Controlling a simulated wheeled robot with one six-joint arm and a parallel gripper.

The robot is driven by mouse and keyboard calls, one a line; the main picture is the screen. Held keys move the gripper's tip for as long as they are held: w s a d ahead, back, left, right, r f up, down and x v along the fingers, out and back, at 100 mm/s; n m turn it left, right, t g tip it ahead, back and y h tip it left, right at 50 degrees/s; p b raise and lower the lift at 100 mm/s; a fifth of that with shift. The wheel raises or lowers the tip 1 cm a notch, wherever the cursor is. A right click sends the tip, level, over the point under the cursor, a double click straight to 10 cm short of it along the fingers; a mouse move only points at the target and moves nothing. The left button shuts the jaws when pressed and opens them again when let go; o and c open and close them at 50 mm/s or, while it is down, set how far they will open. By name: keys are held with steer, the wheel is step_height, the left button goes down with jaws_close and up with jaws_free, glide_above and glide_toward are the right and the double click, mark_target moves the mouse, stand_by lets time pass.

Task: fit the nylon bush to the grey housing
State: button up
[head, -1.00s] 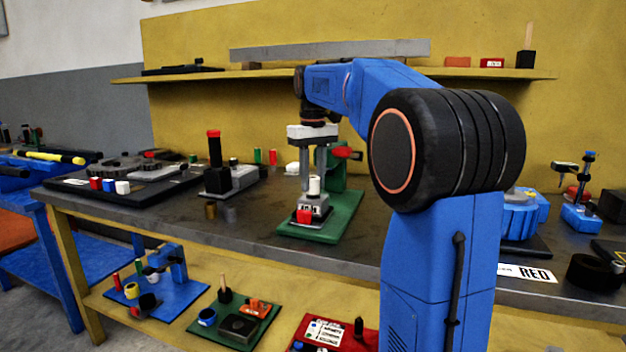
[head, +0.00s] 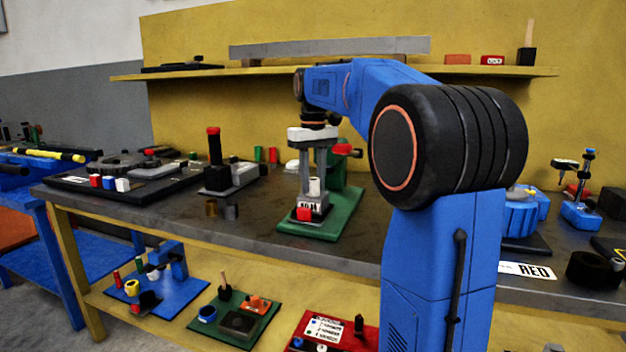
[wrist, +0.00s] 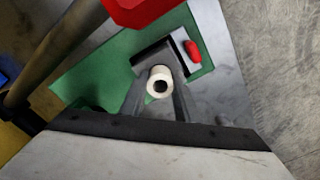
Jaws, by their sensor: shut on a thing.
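My gripper (head: 315,182) points straight down over the green-based positioner in the head view, with its two grey fingers low. It is shut on the white nylon bush (head: 315,187). In the wrist view the bush (wrist: 160,79) shows end-on as a white ring with a dark hole. The grey housing (head: 318,208) sits just below the bush on the green base (head: 334,228). A red part (head: 304,214) is at its front. The fingers and bush hide much of the housing, and I cannot tell whether the bush touches it.
A red clamp knob (head: 343,149) on the green upright stands close behind my gripper. A grey block with a black, red-topped post (head: 214,160) stands to the left. Bare bench lies front left of the green base.

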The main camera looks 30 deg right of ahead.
mark_target(313, 179)
steer(key=shift+f, duration=0.45)
steer(key=o, duration=1.2)
steer(key=shift+r, duration=0.1)
step_height(313, 179, up, 17)
steer(key=shift+r, duration=0.15)
steer(key=s+a+f+t, duration=0.3)
steer(key=s+a+f, duration=0.8)
steer(key=s+f, duration=0.35)
steer(key=shift+t, duration=0.9)
steer(key=s+a+f, duration=0.1)
steer(key=s+f, duration=0.4)
steer(key=f, duration=0.3)
steer(key=s+a+f, duration=0.2)
steer(key=s+f, duration=0.3)
steer(key=f, duration=0.3)
steer(key=s+a+f, duration=0.1)
steer(key=s+f, duration=0.5)
steer(key=f, duration=0.2)
steer(key=shift+a, duration=0.4)
